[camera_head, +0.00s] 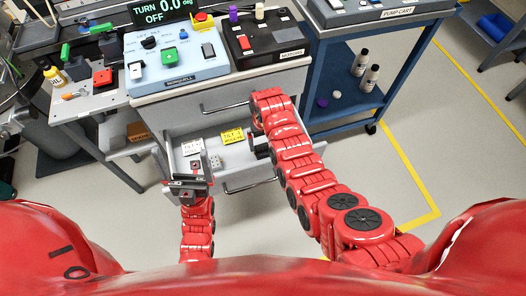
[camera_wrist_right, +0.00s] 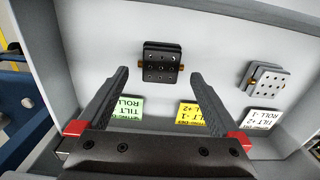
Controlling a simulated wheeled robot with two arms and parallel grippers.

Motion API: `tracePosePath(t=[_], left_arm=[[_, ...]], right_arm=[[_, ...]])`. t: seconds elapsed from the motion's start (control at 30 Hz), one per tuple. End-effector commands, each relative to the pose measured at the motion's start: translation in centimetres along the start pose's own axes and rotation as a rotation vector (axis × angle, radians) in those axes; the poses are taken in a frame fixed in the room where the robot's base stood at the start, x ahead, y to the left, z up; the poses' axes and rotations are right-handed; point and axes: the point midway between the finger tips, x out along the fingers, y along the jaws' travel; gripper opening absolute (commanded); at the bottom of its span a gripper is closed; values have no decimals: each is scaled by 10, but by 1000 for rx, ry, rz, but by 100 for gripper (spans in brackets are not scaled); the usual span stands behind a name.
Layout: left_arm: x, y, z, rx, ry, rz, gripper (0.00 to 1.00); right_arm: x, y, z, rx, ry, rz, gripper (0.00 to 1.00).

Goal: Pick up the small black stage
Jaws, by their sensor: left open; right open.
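The small black stage (camera_wrist_right: 162,62) lies on the drawer floor in the right wrist view, with a grid of holes on top and brass-coloured knobs at its sides. My right gripper (camera_wrist_right: 160,80) is open and empty; its fingers point toward the stage, which shows between and beyond the tips, apart from them. In the head view my right gripper (camera_head: 258,149) is mostly hidden by its arm, over the open drawer (camera_head: 224,172). My left gripper (camera_head: 188,170) is open at the drawer's left part. The black stage cannot be made out in the head view.
A second, silver-grey stage (camera_wrist_right: 263,80) lies to the right in the drawer. Green (camera_wrist_right: 127,108), yellow (camera_wrist_right: 192,116) and white (camera_wrist_right: 262,118) labels lie near the stages. The drawer wall (camera_wrist_right: 45,58) is close on the left. A blue cart (camera_head: 318,85) stands right of the drawers.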

Motion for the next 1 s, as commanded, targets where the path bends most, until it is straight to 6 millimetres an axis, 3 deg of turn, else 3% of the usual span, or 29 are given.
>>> tracePosePath(t=[0.27, 0.7, 1.0], left_arm=[[0, 0, 0, 0, 0, 0, 100], [-7, 0, 1, 0, 0, 0, 100], [-7, 0, 1, 0, 0, 0, 100]], right_arm=[[14, 0, 0, 0, -2, 0, 100], [55, -2, -3, 0, -1, 1, 100], [58, -2, -3, 1, 3, 0, 100]])
